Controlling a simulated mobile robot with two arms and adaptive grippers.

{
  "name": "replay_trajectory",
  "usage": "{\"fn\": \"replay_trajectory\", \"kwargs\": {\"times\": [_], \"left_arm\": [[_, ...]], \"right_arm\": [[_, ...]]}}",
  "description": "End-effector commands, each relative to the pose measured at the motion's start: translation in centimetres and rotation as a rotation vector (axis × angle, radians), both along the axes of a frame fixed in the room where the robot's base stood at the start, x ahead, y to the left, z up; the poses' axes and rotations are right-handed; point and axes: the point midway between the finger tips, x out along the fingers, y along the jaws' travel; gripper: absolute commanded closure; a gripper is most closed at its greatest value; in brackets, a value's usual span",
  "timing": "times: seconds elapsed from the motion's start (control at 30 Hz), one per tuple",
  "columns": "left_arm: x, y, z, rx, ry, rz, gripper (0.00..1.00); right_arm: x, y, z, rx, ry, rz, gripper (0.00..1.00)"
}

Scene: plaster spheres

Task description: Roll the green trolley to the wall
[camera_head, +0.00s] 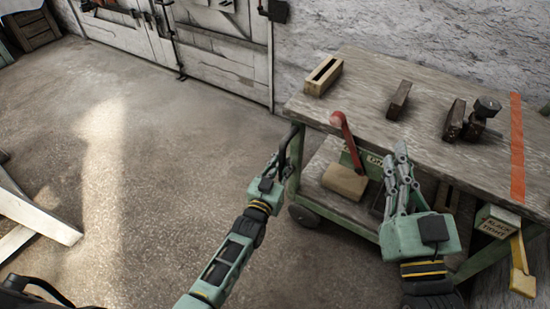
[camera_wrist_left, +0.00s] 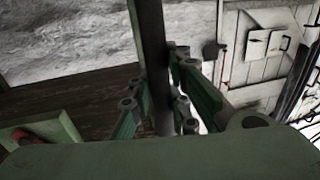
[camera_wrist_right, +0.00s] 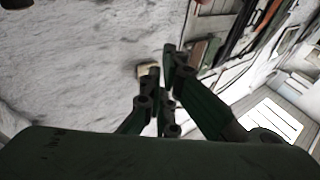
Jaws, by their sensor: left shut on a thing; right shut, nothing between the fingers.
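The green trolley (camera_head: 294,182) stands at the right in the head view, with a worn wooden top (camera_head: 360,103), a lower shelf and a dark wheel (camera_head: 303,215) at its near left corner. My left gripper (camera_head: 279,166) is at the trolley's left end, shut on its dark handle bar (camera_head: 292,138). In the left wrist view the bar (camera_wrist_left: 150,45) passes between the fingers. My right gripper (camera_head: 401,158) is shut and empty in front of the trolley's near long side. The trolley's far wheels are hidden.
A wooden block (camera_head: 323,75), dark tools (camera_head: 470,119) and an orange strip (camera_head: 517,145) are on the top. A red lever (camera_head: 345,137) stands at the near edge. The plaster wall (camera_head: 400,30) and white doors (camera_head: 215,55) are behind.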

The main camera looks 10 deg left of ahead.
Motion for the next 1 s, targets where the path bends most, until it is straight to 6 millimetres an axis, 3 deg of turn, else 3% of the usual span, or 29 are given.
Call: {"fn": "replay_trajectory", "kwargs": {"times": [0.2, 0.57, 0.6, 0.8, 1.0], "left_arm": [[-0.1, -0.1, 0.1, 0.003, -0.002, 0.008, 1.0], [-0.2, -0.5, 0.0, 0.003, -0.002, 0.004, 1.0], [-0.2, -0.5, 0.0, 0.002, -0.002, 0.003, 0.83], [-0.2, -0.5, 0.0, 0.002, -0.001, 0.004, 0.66], [-0.2, -0.3, 0.1, 0.002, -0.002, 0.006, 0.64]], "right_arm": [[0.2, -0.1, -1.1, -0.015, 0.056, -0.003, 1.0], [0.2, -0.1, -1.3, -0.017, 0.063, -0.004, 1.0], [0.2, -0.1, -1.3, -0.017, 0.063, -0.004, 1.0], [0.2, -0.1, -1.3, -0.017, 0.062, -0.004, 1.0], [0.2, -0.1, -1.2, -0.017, 0.062, -0.004, 1.0]]}}
